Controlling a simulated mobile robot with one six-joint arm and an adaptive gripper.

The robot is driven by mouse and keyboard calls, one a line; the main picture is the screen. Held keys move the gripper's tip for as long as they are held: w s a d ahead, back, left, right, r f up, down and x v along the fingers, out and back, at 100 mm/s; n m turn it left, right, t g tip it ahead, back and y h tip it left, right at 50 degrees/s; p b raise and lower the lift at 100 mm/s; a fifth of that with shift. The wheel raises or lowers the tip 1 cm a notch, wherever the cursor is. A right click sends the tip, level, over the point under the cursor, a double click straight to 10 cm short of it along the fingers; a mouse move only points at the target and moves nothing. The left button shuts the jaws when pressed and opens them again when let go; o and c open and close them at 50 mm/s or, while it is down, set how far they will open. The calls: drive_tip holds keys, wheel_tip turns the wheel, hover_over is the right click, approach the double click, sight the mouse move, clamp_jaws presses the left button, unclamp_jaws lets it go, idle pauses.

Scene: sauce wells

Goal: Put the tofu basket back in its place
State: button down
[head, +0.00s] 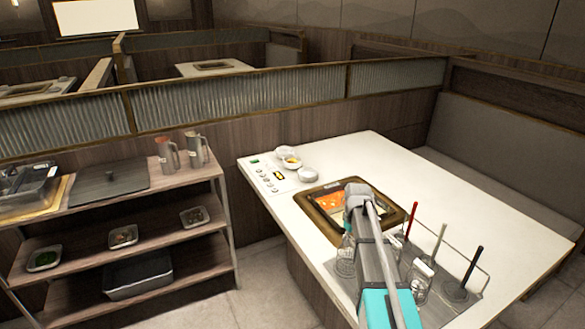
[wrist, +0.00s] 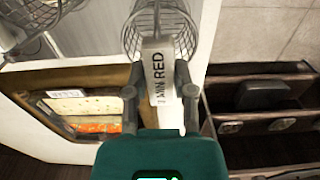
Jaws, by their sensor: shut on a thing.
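My gripper (wrist: 159,102) is shut on the white tagged handle (wrist: 159,85) of a wire basket (wrist: 160,25). The tag reads something like "MIN RED"; I cannot read the word tofu. The held basket seems to be the wire basket (head: 345,262) near the table's left edge in the head view, partly behind my arm. Its contents are unclear. Another wire basket (head: 418,280) stands on the right, and it seems to show at the wrist view's top left (wrist: 38,12).
A framed hot pot (head: 310,207) with orange broth is set in the white table (head: 340,150). Small bowls (head: 290,160) and a button panel (head: 264,176) lie beyond it. A wooden shelf (head: 200,247) with trays and jugs stands on the left. The table's far right is clear.

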drive_tip(key=shift+s+f+b, duration=0.1)
drive_tip(key=shift+f+b, duration=0.3)
drive_tip(key=shift+f, duration=0.05)
idle(1.0)
drive_tip(key=shift+c, duration=1.9)
unclamp_jaws()
drive_tip(key=o, duration=0.4)
drive_tip(key=shift+r, duration=0.1)
drive_tip(key=shift+r+p, duration=1.4)
drive_tip(key=shift+p, duration=0.1)
